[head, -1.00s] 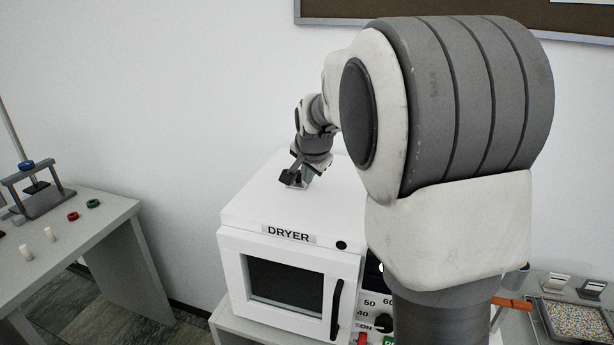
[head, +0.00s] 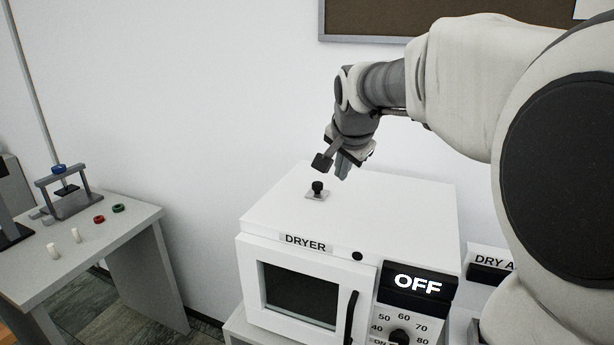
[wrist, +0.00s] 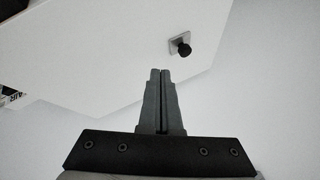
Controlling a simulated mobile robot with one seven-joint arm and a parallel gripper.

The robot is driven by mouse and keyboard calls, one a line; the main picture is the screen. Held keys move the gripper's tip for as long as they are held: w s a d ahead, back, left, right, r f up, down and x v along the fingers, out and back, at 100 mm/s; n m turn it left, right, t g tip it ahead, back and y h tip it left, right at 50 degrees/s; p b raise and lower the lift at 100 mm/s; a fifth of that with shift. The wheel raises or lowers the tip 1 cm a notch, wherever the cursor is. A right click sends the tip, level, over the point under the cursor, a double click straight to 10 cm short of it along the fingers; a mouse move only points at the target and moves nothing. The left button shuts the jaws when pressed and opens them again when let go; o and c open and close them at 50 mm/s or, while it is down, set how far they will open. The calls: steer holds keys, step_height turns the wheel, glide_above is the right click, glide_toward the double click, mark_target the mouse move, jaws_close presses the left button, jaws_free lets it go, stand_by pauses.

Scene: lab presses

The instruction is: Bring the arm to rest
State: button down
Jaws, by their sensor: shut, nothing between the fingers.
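My gripper (head: 343,172) is above the top of the white dryer (head: 270,222), apart from it. In the wrist view its two fingers (wrist: 161,72) are pressed together with nothing between them. A small black knob (head: 317,187) on a square metal plate stands on the dryer's top, a little left of and below my gripper in the head view. The knob also shows in the wrist view (wrist: 183,50), to the right of the fingertips and clear of them. The dryer's door is closed and its display (head: 417,283) reads OFF.
A grey table (head: 120,235) at the left holds a small press (head: 68,195), red (head: 99,219) and green (head: 118,208) rings, and white cylinders (head: 76,235). A dark board (head: 390,22) hangs on the wall behind. The air left of the dryer is free.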

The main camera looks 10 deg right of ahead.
steer(key=shift+s, duration=0.1)
steer(key=s+a+f+n, duration=0.2)
steer(key=s+n, duration=0.1)
steer(key=s, duration=0.6)
steer(key=s+a+f+n+g, duration=0.1)
steer(key=s+f+n, duration=0.2)
steer(key=s, duration=0.6)
steer(key=s+a+f+n+y, duration=0.1)
steer(key=s+a+f+n, duration=0.1)
steer(key=s+n, duration=0.3)
steer(key=s+f, duration=0.1)
steer(key=s, duration=0.3)
steer(key=shift+s+a, duration=0.3)
